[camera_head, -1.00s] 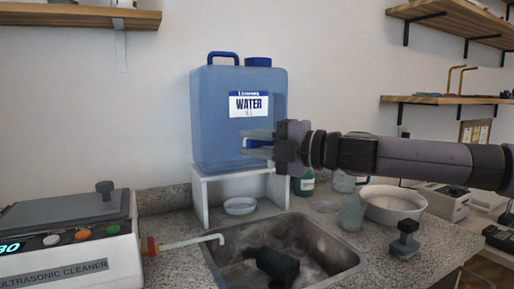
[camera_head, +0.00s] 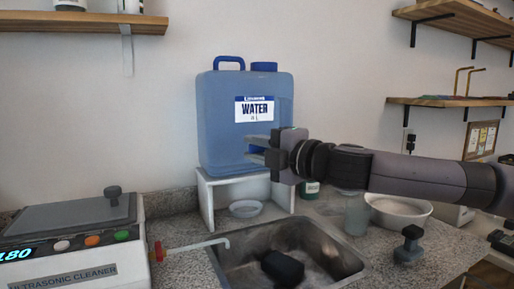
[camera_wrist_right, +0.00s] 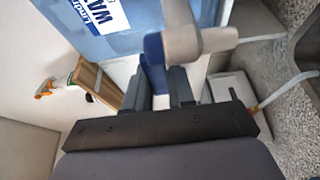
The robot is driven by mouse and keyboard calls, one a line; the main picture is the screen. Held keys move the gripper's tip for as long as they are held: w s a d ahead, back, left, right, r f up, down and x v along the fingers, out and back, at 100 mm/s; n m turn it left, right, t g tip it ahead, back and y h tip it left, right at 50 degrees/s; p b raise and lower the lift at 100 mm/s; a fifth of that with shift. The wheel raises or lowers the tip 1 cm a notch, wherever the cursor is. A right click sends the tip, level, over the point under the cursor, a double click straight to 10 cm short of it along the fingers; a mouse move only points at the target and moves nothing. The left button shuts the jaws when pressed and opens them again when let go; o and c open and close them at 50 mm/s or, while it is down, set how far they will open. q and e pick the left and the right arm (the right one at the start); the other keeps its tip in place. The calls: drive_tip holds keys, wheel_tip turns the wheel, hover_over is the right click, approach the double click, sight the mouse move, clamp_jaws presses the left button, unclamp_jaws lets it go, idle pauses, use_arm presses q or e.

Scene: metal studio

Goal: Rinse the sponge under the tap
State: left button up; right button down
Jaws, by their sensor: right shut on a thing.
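A dark, block-shaped thing that looks like the sponge (camera_head: 283,268) lies in the metal sink (camera_head: 335,245). A blue water container (camera_head: 215,125) stands on a white stand (camera_head: 206,205) behind the sink. My right gripper (camera_head: 258,149) is in front of the container's lower part, shut on a blue part that looks like its tap handle (camera_head: 261,149). In the right wrist view the blue handle (camera_wrist_right: 153,52) sits at the fingers, beside a pale tap body (camera_wrist_right: 185,42). The fingers hide part of the grip. My left gripper is not in view.
An ultrasonic cleaner (camera_head: 70,245) stands left of the sink, with a thin white pipe (camera_head: 195,244) by it. A small dish (camera_head: 246,208) is under the stand. A glass (camera_head: 356,215), a bowl (camera_head: 402,211) and a dark-handled tool (camera_head: 409,246) stand at the right.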

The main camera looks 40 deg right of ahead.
drive_tip(key=c, duration=1)
unclamp_jaws()
drive_tip(key=shift+c, duration=0.2)
drive_tip(key=shift+s+d+f+b, duration=0.1)
drive_tip(key=shift+s+b, duration=1)
drive_tip(key=shift+s, duration=0.05)
drive_tip(key=s+b, duration=0.1)
drive_tip(key=s, duration=0.3)
drive_tip(key=shift+s+d, duration=0.15)
drive_tip(key=shift+s, duration=0.25)
